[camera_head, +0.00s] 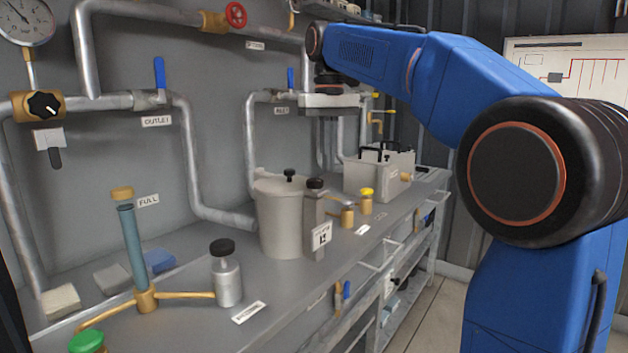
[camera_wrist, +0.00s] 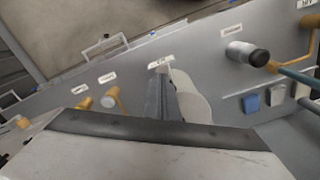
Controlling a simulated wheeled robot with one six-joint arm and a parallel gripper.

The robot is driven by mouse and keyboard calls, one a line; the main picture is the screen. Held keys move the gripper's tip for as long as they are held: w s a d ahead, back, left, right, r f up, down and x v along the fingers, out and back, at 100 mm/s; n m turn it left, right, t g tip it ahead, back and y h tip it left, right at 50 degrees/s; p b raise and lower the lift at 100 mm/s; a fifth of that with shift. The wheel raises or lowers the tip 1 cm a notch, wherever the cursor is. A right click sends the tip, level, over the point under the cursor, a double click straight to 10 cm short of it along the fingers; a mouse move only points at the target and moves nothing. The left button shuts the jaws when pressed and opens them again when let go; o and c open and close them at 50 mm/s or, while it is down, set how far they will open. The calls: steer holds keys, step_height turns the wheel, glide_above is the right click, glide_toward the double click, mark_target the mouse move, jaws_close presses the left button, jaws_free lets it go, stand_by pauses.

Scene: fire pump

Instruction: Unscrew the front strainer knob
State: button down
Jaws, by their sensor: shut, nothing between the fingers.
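A grey box-shaped housing (camera_head: 366,183) on the bench at the back carries black hoop-like fittings (camera_head: 370,154) on top. No single strainer knob can be told apart there. Nearer, a pale round pot (camera_head: 280,222) has a lid with a small black knob (camera_head: 290,175). My gripper (camera_head: 330,106) hangs in the air above the bench, behind and above the pot and left of the housing, apart from both.
A grey square post (camera_head: 314,225) with a dark cap stands right of the pot. A black-capped bottle (camera_head: 226,274) and a brass fitting with a blue-green tube (camera_head: 131,243) stand nearer. Yellow-brass valves (camera_head: 366,201) stand before the housing. Pipes line the wall.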

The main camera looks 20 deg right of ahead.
steer(key=shift+r, duration=1.05)
steer(key=a+f, duration=0.3)
steer(key=f, duration=0.3)
steer(key=shift+a, duration=0.2)
steer(key=shift+w+d, duration=0.1)
steer(key=shift+d, duration=0.75)
stand_by(0.6)
steer(key=shift+w+d, duration=0.2)
steer(key=shift+d, duration=0.45)
steer(key=shift+s, duration=0.1)
stand_by(0.4)
step_height(320, 180, up, 6)
steer(key=shift+s+d, duration=0.2)
steer(key=shift+s, duration=0.05)
stand_by(0.6)
